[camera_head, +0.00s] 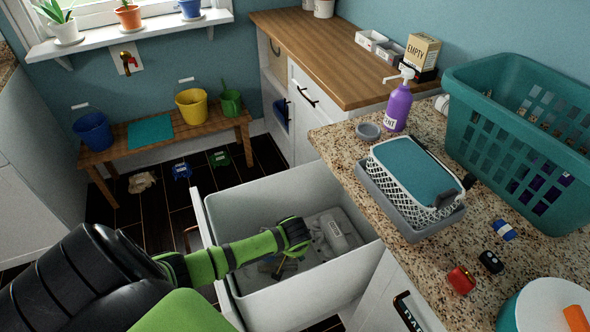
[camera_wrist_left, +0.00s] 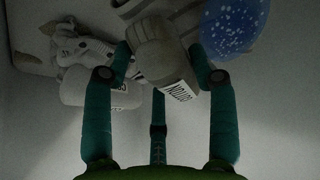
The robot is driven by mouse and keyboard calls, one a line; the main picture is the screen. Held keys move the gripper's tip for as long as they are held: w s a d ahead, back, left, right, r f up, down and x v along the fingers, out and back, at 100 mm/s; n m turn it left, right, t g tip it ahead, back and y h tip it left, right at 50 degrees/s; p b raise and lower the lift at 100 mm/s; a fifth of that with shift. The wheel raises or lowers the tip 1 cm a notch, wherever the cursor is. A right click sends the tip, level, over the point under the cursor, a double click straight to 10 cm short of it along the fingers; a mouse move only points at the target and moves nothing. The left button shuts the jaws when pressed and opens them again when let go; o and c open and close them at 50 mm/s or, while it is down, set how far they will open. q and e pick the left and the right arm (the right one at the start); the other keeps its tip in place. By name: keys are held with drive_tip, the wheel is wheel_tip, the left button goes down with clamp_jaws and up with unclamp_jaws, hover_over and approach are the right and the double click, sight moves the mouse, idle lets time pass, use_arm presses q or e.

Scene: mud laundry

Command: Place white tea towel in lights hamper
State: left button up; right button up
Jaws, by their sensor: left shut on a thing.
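My left arm reaches from the left into an open white pull-out bin (camera_head: 262,200), which may be the lights hamper; no name shows on it. My left gripper (camera_head: 280,262) is low inside, near the bin floor. A whitish labelled item (camera_head: 338,232) lies in the bin to the right of the gripper. My right gripper is out of view.
Pale items (camera_wrist_left: 80,50) and a blue spotted item (camera_wrist_left: 232,28) lie around the fingers. The granite counter (camera_head: 345,150) overhangs on the right, bearing a lattice basket (camera_head: 447,210), purple bottle (camera_head: 398,108) and teal laundry basket (camera_head: 500,130). A bench (camera_head: 160,138) stands behind.

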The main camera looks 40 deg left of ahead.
use_arm(q)
drive_tip(key=shift+w+f+b, duration=0.1)
drive_tip(key=shift+f+b, duration=0.2)
drive_tip(key=shift+f, duration=1.9)
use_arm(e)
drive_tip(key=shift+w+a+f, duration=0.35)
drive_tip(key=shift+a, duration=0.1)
use_arm(q)
drive_tip(key=o, duration=1.2)
drive_tip(key=shift+f, duration=0.15)
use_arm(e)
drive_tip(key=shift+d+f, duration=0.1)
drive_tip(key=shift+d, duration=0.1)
use_arm(q)
drive_tip(key=shift+d+r, duration=0.1)
drive_tip(key=shift+r, duration=0.25)
drive_tip(key=shift+p+v, duration=0.7)
drive_tip(key=shift+v, duration=2.9)
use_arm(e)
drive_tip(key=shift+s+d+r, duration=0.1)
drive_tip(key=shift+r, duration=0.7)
